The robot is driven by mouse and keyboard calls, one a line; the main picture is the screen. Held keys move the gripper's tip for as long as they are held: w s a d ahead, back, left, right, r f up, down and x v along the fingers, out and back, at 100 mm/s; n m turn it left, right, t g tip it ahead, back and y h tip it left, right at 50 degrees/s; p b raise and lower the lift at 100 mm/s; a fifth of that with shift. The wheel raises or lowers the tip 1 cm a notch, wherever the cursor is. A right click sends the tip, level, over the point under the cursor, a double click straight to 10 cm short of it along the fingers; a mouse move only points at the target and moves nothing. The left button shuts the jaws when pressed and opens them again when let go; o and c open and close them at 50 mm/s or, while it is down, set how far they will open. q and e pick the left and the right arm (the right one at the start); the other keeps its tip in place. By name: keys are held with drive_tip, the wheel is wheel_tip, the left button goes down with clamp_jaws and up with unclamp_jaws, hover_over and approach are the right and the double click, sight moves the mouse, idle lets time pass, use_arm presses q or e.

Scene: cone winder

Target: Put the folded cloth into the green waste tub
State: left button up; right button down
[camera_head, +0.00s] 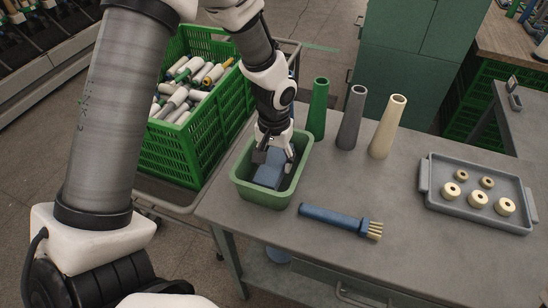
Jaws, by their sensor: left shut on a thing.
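The green waste tub (244,191) stands at the left end of the grey table. The folded cloth (268,175) is a blue block inside the tub's opening, below the rim in the picture. My left gripper (274,158) points down into the tub from above and is shut on the cloth. The fingers hide part of the cloth, and I cannot tell whether it touches the tub floor. My right gripper is not in view.
A blue-handled brush (335,220) lies just right of the tub. Green (318,110), grey (351,118) and cream (387,127) cones stand behind it. A grey tray (436,205) holds several cream rings. A green crate (182,150) of bobbins stands left.

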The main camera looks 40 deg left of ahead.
sight(274, 163)
use_arm(q)
drive_tip(key=shift+f, duration=0.2)
drive_tip(key=o, duration=1.3)
drive_tip(key=shift+c, duration=0.2)
wheel_tip(274, 163, up, 13)
drive_tip(key=shift+r, duration=0.2)
drive_tip(key=shift+s, duration=0.1)
